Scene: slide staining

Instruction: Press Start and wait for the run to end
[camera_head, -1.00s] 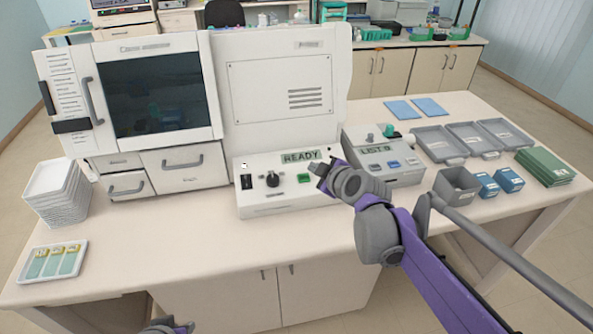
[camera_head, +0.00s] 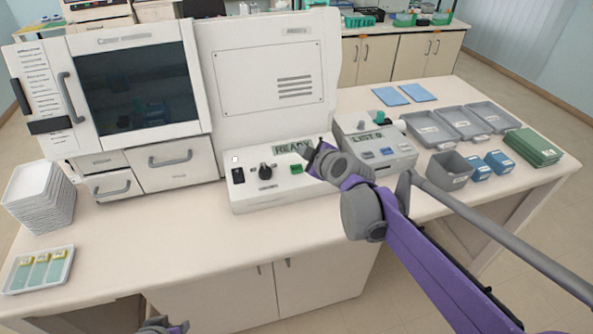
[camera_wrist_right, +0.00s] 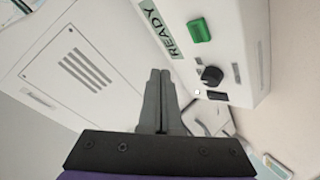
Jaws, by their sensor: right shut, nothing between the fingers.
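The white staining machine (camera_head: 270,75) stands on the bench, and its control panel display (camera_head: 291,149) reads READY. The green button (camera_head: 296,169) is on the panel just below the display; it also shows in the right wrist view (camera_wrist_right: 199,30). A black knob (camera_head: 265,171) sits to its left. My right gripper (camera_head: 312,150) is shut and empty, over the right part of the panel close to the display and the green button. In the right wrist view its closed fingers (camera_wrist_right: 160,85) do not cover the button. My left gripper (camera_head: 165,326) shows only partly at the bottom edge.
A second device (camera_head: 375,148) with a LIST display stands right of the panel. Grey trays (camera_head: 432,130), blue boxes (camera_head: 498,161) and a green stack (camera_head: 532,147) lie further right. A slide tray (camera_head: 38,270) and stacked white trays (camera_head: 40,195) are at left. The bench front is clear.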

